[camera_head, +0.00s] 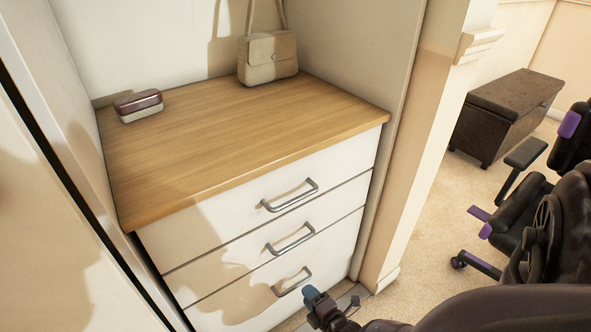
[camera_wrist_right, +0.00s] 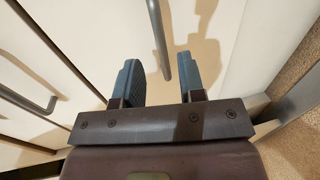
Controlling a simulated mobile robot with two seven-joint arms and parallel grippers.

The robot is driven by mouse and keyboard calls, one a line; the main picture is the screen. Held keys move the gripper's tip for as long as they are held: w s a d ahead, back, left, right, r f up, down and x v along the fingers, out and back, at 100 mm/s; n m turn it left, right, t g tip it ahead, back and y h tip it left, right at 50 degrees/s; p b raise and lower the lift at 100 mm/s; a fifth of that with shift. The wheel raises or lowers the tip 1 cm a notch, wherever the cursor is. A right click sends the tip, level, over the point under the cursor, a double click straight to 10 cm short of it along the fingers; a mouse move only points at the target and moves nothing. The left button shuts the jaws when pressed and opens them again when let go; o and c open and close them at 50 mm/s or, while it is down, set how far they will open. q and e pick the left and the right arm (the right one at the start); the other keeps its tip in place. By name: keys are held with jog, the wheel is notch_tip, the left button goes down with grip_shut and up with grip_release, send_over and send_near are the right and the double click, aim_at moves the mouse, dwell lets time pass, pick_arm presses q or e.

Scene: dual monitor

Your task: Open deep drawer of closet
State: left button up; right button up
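The closet's white drawer unit stands under a wooden top, with three drawers stacked, all closed. The top drawer handle (camera_head: 289,195), middle handle (camera_head: 290,239) and bottom handle (camera_head: 292,282) are grey metal bars. The lowest drawer front (camera_head: 240,300) is partly in shadow. My right gripper (camera_head: 314,295) is low, just right of and below the bottom handle. In the right wrist view my right gripper (camera_wrist_right: 159,65) is open and empty, its blue-grey fingers pointing at the drawer front. A handle (camera_wrist_right: 158,38) appears between the fingers there; I cannot tell its depth. My left gripper is out of view.
A beige handbag (camera_head: 268,58) and a small dark-red and cream case (camera_head: 138,105) sit on the wooden top (camera_head: 230,135). A wall edge (camera_head: 415,170) stands right of the drawers. A black and purple chair (camera_head: 525,215) and dark chest (camera_head: 507,112) are further right.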

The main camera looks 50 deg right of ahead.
aim_at(298, 284)
jog(key=shift+b+x, duration=0.95)
jog(key=shift+x, duration=2)
jog(key=shift+c, duration=0.5)
grip_shut()
